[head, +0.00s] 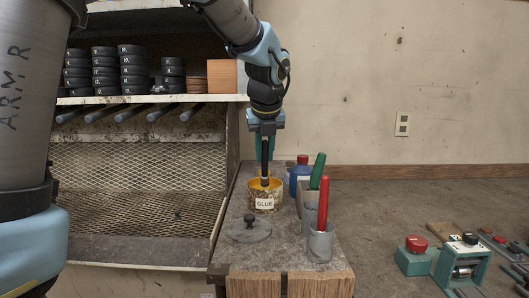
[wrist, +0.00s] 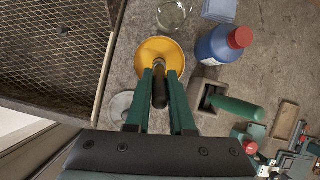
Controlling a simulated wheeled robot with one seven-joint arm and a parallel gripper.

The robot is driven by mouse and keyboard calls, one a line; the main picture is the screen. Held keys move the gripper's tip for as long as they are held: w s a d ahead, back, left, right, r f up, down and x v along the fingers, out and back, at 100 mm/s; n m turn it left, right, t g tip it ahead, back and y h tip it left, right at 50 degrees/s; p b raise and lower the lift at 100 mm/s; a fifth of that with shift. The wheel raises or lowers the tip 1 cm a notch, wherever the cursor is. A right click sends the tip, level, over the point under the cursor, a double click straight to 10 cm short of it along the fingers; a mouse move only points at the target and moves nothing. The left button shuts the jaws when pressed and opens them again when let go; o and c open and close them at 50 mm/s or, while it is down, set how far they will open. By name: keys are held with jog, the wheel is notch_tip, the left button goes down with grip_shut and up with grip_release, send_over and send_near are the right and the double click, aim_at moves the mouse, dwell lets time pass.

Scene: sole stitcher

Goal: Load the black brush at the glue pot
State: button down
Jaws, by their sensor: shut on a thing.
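The glue pot (head: 264,203), labelled GLUE, stands on the grey bench top, stained and open. In the wrist view its yellow interior (wrist: 150,49) shows ahead of the fingertips. My gripper (head: 265,158) is above the pot, pointing down, with its green fingers shut on the black brush (wrist: 160,88). The brush is roughly upright and its lower end reaches the pot's mouth. Whether its tip touches glue is hidden. The pot's grey lid (head: 250,230) lies on the bench in front of the pot.
A blue bottle with a red cap (head: 300,175) stands right of the pot. A green-handled tool (head: 318,170) and a red-handled tool (head: 323,203) stand in holders close by. A mesh-backed rack (head: 140,190) is at left. Green devices (head: 417,258) lie at right.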

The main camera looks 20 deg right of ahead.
jog(key=shift+f, duration=0.1)
notch_tip(320, 180, up, 7)
jog(key=p, duration=0.7)
jog(key=shift+p, duration=0.3)
dwell(0.3)
